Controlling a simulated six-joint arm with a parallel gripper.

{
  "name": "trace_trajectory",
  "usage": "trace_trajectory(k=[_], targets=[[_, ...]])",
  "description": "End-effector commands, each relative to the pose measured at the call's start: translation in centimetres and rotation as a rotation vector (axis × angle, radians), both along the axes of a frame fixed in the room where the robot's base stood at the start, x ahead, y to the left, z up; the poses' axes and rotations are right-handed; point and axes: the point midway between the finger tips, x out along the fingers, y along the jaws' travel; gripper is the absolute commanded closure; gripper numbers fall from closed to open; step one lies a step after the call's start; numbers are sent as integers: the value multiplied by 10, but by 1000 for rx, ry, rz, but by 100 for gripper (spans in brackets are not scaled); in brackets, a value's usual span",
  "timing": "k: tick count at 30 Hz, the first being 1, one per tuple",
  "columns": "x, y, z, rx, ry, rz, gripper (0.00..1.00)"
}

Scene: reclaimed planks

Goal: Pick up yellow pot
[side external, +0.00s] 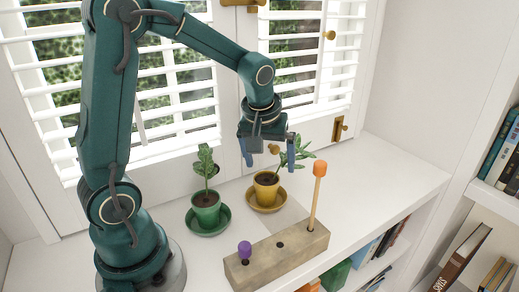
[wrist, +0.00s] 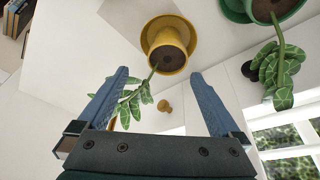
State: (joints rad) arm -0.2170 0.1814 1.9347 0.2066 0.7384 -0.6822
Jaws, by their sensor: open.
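The yellow pot (side external: 265,188) stands upright on a yellow saucer (side external: 281,204) on the white shelf top, with a leafy plant (side external: 299,152) leaning right out of it. In the wrist view the yellow pot (wrist: 169,52) is near the top centre, beyond the fingertips. Its plant (wrist: 133,102) shows between the two fingers. My gripper (side external: 270,158) is open and empty, with its blue fingers pointing down just above the pot and level with its leaves. It also shows in the wrist view (wrist: 160,78). I cannot tell whether a finger touches the leaves.
A green pot (side external: 206,208) with a plant stands on a green saucer left of the yellow pot. A wooden block (side external: 277,257) in front holds an orange-topped peg (side external: 318,180) and a purple-topped peg (side external: 245,251). White blinds (side external: 170,95) are behind. Bare shelf lies to the right.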

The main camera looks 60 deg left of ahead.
Motion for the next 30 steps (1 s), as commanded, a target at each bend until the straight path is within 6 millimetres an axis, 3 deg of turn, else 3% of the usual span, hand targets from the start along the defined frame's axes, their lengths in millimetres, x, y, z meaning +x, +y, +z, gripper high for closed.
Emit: trace_trajectory(k=[18,29,30], targets=[[4,16,-64,-16,66,24,0],[5,17,-69,-15,63,24,0],[5,17,-69,-15,63,24,15]])
